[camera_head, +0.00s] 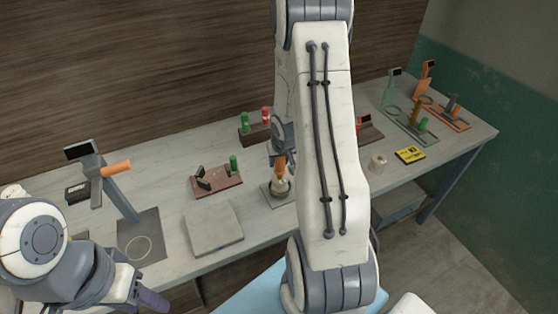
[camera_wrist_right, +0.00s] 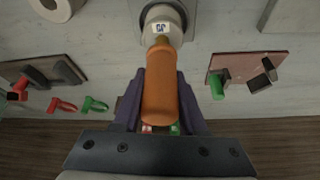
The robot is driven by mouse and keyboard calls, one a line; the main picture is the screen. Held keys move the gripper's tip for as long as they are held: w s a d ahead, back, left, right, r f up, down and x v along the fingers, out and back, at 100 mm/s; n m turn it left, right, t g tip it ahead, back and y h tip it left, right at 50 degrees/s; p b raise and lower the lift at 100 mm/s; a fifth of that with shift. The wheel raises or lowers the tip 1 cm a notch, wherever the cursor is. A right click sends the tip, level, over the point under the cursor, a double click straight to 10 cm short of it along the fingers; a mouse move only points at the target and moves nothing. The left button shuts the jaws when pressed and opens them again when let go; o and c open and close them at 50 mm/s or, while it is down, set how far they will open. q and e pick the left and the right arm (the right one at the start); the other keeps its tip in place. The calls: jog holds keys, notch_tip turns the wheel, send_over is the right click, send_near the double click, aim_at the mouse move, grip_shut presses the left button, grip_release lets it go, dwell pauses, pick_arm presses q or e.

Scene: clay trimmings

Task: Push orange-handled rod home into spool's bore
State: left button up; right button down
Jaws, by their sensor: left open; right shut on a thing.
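The orange-handled rod (camera_wrist_right: 160,90) is between the fingers of my right gripper (camera_wrist_right: 158,76), which is shut on its handle. In the head view the orange handle (camera_head: 280,168) stands roughly upright over the pale spool (camera_head: 281,189). The spool also shows in the wrist view (camera_wrist_right: 163,14), on a grey plate, with a small marked label at the rod's collar. How deep the rod sits in the bore is hidden. My right gripper (camera_head: 281,150) is partly covered by my arm. My left gripper (camera_head: 150,300) is open and empty at the lower left, away from the spool.
A grey stand (camera_head: 118,190) with an orange piece is at the left. A flat grey block (camera_head: 214,229) lies left of the spool. A reddish tray (camera_head: 217,184) is behind it. A pale roll (camera_head: 377,163) and yellow box (camera_head: 410,155) are at the right. Several fixtures stand farther right.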

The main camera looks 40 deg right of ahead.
aim_at(280, 183)
jog(key=shift+f+b, duration=0.85)
jog(key=shift+f, duration=0.65)
dwell(3.3)
jog(key=shift+s+a, duration=0.1)
jog(key=shift+s, duration=0.05)
dwell(2.1)
